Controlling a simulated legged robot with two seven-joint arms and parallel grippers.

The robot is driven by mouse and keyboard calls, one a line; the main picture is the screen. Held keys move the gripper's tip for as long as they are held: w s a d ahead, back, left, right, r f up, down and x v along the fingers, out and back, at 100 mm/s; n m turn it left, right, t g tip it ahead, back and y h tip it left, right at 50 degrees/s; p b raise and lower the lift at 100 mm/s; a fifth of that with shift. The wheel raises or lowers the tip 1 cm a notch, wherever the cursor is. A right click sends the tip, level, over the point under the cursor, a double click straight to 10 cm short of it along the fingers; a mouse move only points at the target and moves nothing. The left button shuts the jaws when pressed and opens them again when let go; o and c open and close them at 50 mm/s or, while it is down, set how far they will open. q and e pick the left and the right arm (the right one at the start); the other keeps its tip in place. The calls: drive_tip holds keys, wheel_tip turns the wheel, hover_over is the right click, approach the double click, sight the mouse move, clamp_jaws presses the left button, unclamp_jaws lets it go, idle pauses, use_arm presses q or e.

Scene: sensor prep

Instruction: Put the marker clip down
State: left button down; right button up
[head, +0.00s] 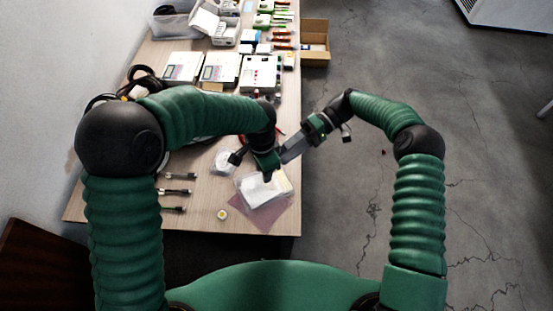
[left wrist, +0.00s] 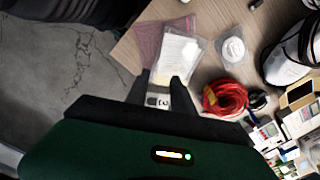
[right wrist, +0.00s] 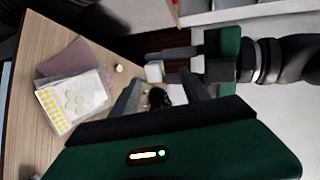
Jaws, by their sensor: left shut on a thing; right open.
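The marker clip is a small white block with a dark figure on it, seen in the left wrist view (left wrist: 158,99). My left gripper (left wrist: 162,86) is shut on it. In the right wrist view the white clip (right wrist: 154,71) sits at the left gripper's fingertips, above the table edge area. In the head view my left gripper (head: 268,172) hangs over the table's near right part, and the clip cannot be made out. My right gripper (right wrist: 160,88) is open, close beside the left one, with nothing clearly between its fingers.
A clear bag with a white sheet (head: 262,190) lies on a pink pouch (head: 244,209) under the grippers. A small round piece (head: 222,214) lies left of it. Short cables (head: 174,191) lie further left. White devices (head: 222,67) and boxes fill the far table.

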drive_tip(key=x, duration=0.4)
drive_tip(key=shift+s, duration=0.1)
drive_tip(key=shift+a+r, duration=0.1)
drive_tip(key=shift+r, duration=0.05)
clamp_jaws()
use_arm(q)
drive_tip(key=c, duration=1.3)
unclamp_jaws()
drive_tip(key=shift+d, duration=0.1)
drive_tip(key=o, duration=0.3)
